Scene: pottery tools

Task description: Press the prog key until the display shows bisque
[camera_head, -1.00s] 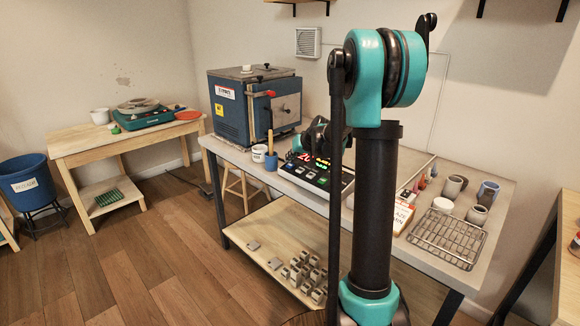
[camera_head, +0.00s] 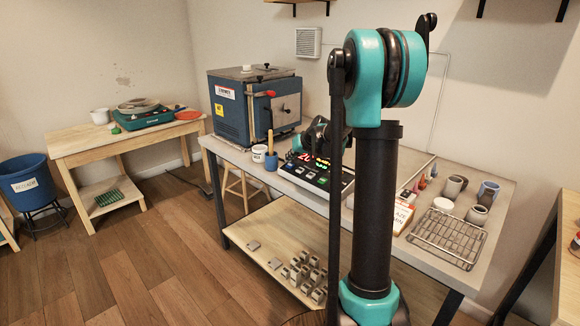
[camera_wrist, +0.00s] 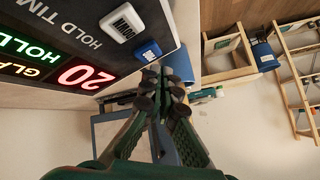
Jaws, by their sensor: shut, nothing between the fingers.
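The controller (camera_head: 330,186) is a dark slanted panel on the grey table, with lit digits and a row of keys. In the wrist view its display (camera_wrist: 40,57) shows yellow letters starting "GLA", cut off by the frame edge, a green "HOLD" and a red "20". A white key (camera_wrist: 122,22) and a blue key (camera_wrist: 148,51) show beside the "HOLD TIME" label. No prog label can be read. My gripper (camera_wrist: 166,92) is shut and empty, with its fingertips just past the blue key in the picture. Contact cannot be told. In the head view my arm hides part of the panel.
A blue kiln (camera_head: 255,108) stands behind the controller. A blue cup (camera_head: 271,163) with a tool and a white jar (camera_head: 259,153) stand to the left. A wire rack (camera_head: 447,238) and several pots are on the right side of the table.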

